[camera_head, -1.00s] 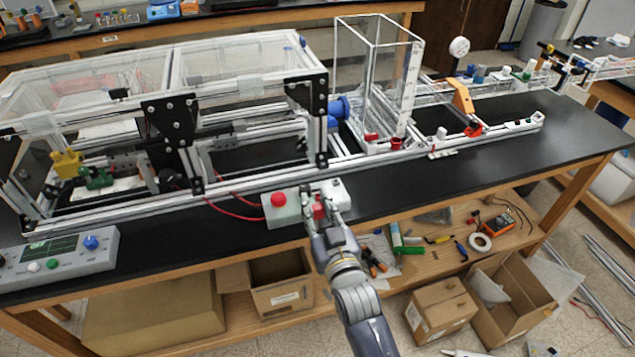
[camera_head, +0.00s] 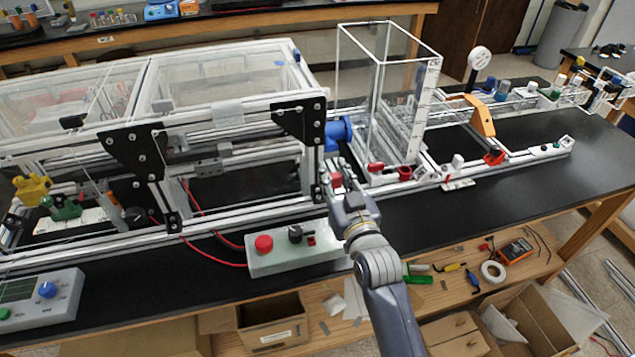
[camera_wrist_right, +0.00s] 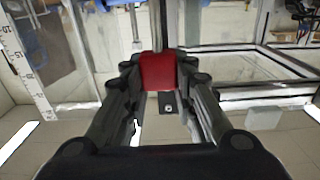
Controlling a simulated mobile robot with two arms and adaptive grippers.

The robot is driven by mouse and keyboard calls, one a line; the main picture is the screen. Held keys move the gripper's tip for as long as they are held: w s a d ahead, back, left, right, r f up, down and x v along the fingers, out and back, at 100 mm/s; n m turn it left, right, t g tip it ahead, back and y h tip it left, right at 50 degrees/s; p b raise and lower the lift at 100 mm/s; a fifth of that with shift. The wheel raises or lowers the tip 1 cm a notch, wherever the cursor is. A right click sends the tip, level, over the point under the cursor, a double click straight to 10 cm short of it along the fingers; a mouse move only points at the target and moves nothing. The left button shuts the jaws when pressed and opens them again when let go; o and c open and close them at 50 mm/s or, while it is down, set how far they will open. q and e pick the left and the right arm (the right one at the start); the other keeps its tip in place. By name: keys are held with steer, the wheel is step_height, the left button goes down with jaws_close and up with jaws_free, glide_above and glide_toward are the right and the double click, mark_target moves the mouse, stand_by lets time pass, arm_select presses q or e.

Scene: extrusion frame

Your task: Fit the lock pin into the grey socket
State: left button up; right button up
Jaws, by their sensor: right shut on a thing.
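My right gripper (camera_head: 335,178) is shut on a small red block-like piece (camera_wrist_right: 158,72), which I take to be the lock pin's head. The red piece also shows between the fingertips in the head view (camera_head: 337,181). The gripper is at the front rail of the extrusion frame, just below the blue cylinder. In the right wrist view a dark grey plate with a small round hole (camera_wrist_right: 168,104) lies just beyond the red piece. I cannot tell whether this is the grey socket. The pin's shaft is hidden. My left gripper is not in view.
A control box (camera_head: 282,262) with a red button and black knob stands in front of the frame. Black corner brackets (camera_head: 300,122) and the blue cylinder (camera_head: 338,132) are close to the gripper. A clear upright box (camera_head: 385,100) stands just right. The black bench top (camera_head: 480,215) is free at front right.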

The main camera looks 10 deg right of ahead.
steer(key=shift+s+r, duration=0.15)
steer(key=shift+s, duration=0.15)
step_height(320, 180, down, 2)
steer(key=shift+w+f+b, duration=0.1)
steer(key=shift+f+b, duration=0.15)
steer(key=shift+b, duration=0.25)
step_height(320, 180, down, 2)
steer(key=shift+f+b, duration=0.25)
steer(key=shift+b, duration=0.55)
steer(key=shift+f+b, duration=0.3)
steer(key=shift+f, duration=0.2)
arm_select(q)
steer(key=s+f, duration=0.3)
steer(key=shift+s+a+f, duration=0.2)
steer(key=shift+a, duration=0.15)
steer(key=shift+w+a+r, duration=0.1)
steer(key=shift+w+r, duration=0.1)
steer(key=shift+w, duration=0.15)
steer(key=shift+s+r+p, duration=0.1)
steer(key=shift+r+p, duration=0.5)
steer(key=shift+p, duration=0.2)
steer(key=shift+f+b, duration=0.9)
arm_select(e)
steer(key=shift+f, duration=1.25)
